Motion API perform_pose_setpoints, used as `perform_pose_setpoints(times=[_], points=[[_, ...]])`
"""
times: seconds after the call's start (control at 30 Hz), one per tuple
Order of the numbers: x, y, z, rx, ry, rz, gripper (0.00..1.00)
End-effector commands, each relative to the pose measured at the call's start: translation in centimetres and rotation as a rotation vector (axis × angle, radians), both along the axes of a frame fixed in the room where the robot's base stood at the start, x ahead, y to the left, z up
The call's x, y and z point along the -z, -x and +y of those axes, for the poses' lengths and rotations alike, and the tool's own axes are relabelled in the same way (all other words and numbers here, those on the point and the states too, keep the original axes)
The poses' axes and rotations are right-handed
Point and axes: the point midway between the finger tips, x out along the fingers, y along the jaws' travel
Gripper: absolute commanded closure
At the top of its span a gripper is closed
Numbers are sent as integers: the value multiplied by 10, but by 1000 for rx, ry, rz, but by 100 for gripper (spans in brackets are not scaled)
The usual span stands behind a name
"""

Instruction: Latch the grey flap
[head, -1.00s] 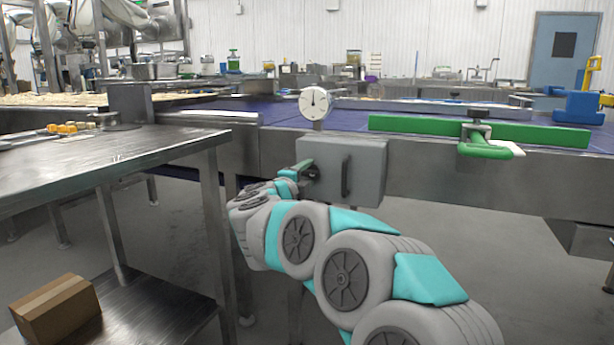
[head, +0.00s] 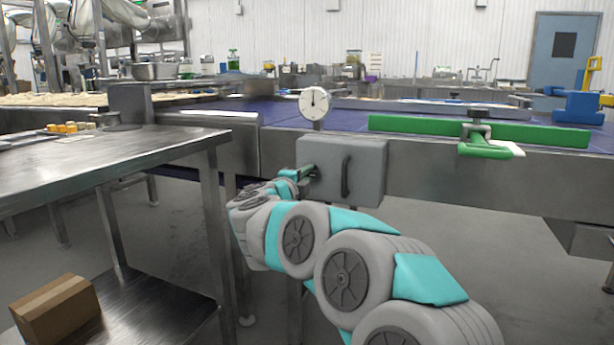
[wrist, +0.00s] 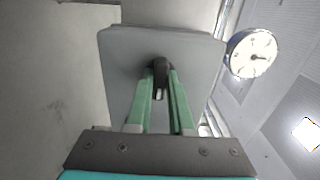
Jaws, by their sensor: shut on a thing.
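The grey flap (head: 368,165) is a box-like grey panel on the front side of the conveyor, with a dark vertical handle (head: 346,176). It also shows in the wrist view (wrist: 122,62), filling the space beyond the fingers. My gripper (head: 308,172) is at the flap's left part. In the wrist view, its two green fingers (wrist: 161,80) are closed on a small dark latch piece (wrist: 160,66) in front of the flap's face. The latch piece is partly hidden between the fingers, so its exact angle is hard to tell.
A white dial gauge (head: 314,104) stands just above the flap. A green rail with a clamp (head: 485,148) is to the right on the conveyor. A steel table (head: 110,160) is at the left, with a cardboard box (head: 56,312) on its lower shelf.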

Motion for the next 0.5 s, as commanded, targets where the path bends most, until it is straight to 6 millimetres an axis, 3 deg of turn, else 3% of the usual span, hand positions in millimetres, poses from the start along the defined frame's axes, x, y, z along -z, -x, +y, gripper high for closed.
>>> perform_pose_setpoints(times=[0.5], points=[[2,0,1,0,-55,-20,100]])
